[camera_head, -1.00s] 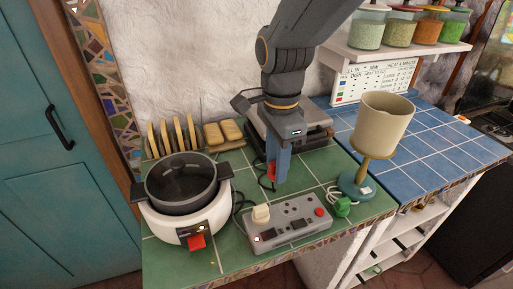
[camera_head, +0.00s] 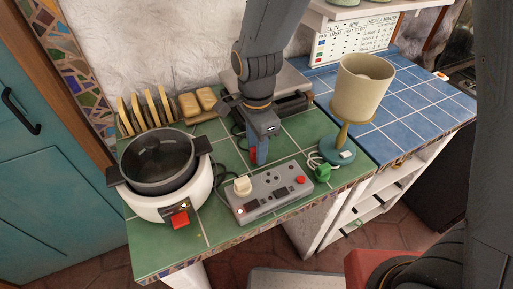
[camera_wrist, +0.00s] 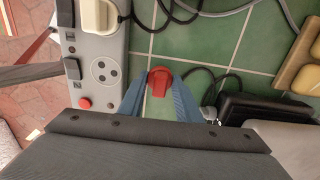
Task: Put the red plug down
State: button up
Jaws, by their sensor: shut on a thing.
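The red plug (camera_wrist: 159,80) sits between the blue fingertips of my gripper (camera_wrist: 158,92) in the wrist view, over green tiles, with a dark cord running from it. My gripper (camera_head: 258,155) is shut on it and points down at the green counter (camera_head: 297,129) in the head view, behind the power strip. The plug is mostly hidden by the fingers there. I cannot tell whether it touches the tiles. The grey power strip (camera_head: 268,196) lies in front of my gripper and shows left of the plug in the wrist view (camera_wrist: 101,48).
A cream plug (camera_head: 242,186) stands in the strip's left end. A white cooker (camera_head: 167,204) with a dark pot is at the left. A green plug (camera_head: 322,173) and a lamp (camera_head: 360,90) stand at the right. A dark-and-steel appliance (camera_head: 290,101) is behind my gripper.

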jog(key=shift+f, duration=0.35)
jog(key=o, duration=1.1)
jog(key=shift+f, duration=0.15)
jog(key=shift+c, duration=0.2)
notch_tip(320, 180, up, 12)
jog(key=b, duration=0.2)
jog(key=shift+r+b, duration=0.2)
jog(key=shift+b, duration=0.1)
